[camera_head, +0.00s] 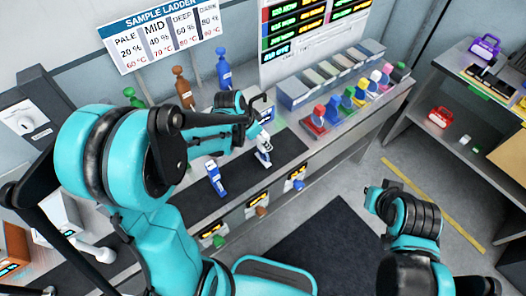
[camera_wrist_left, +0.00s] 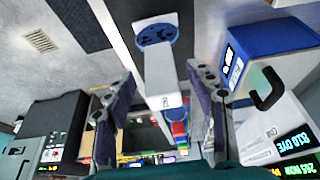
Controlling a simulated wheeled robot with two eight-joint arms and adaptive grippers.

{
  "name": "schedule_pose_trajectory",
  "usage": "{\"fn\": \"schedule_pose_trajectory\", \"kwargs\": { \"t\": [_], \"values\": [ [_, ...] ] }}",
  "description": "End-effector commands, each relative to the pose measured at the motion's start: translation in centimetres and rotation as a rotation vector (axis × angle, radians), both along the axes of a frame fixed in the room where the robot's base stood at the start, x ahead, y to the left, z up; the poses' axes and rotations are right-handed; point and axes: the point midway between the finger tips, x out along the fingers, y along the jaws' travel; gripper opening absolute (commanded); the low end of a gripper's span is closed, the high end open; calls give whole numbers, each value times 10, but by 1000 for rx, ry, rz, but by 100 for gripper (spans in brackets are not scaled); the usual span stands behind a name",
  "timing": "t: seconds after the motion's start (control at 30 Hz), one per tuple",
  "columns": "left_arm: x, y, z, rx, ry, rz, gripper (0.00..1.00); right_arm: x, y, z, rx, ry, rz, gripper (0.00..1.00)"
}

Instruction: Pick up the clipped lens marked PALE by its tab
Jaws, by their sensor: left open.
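In the left wrist view, a clipped lens with a blue round rim (camera_wrist_left: 157,34) and a pale tab (camera_wrist_left: 163,88) hangs ahead of my left gripper (camera_wrist_left: 160,82). The open fingers stand on either side of the tab, with gaps. Small print on the tab is too blurred to read. In the head view, my left gripper (camera_head: 262,108) is above a white and blue clipped lens (camera_head: 263,152) by the dark mat. A second blue and white piece (camera_head: 216,180) stands left on the mat. My right arm (camera_head: 408,215) is at lower right; its fingers cannot be made out.
A SAMPLE LADDER sign (camera_head: 165,40) hangs behind several bottles (camera_head: 183,88). A row of colored blocks (camera_head: 350,97) stands right on the bench. A blue-topped box (camera_wrist_left: 275,50) is close right of the left gripper. The dark mat (camera_head: 240,175) has bare room.

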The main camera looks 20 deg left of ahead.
Motion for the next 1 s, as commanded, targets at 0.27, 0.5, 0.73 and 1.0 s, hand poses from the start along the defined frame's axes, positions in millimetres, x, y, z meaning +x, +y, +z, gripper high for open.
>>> {"fn": "schedule_pose_trajectory", "kwargs": {
  "t": [0.27,0.5,0.73,1.0],
  "values": [
    [9,-6,-25,0,0,1,55,0,0,-9,0,0,0,0],
    [8,-6,-25,0,0,1,39,0,0,-8,0,0,0,0],
    [8,-6,-24,0,0,1,0,0,0,-8,0,0,0,0],
    [8,-6,-22,0,0,1,0,0,0,-7,0,0,0,0]
  ]
}}
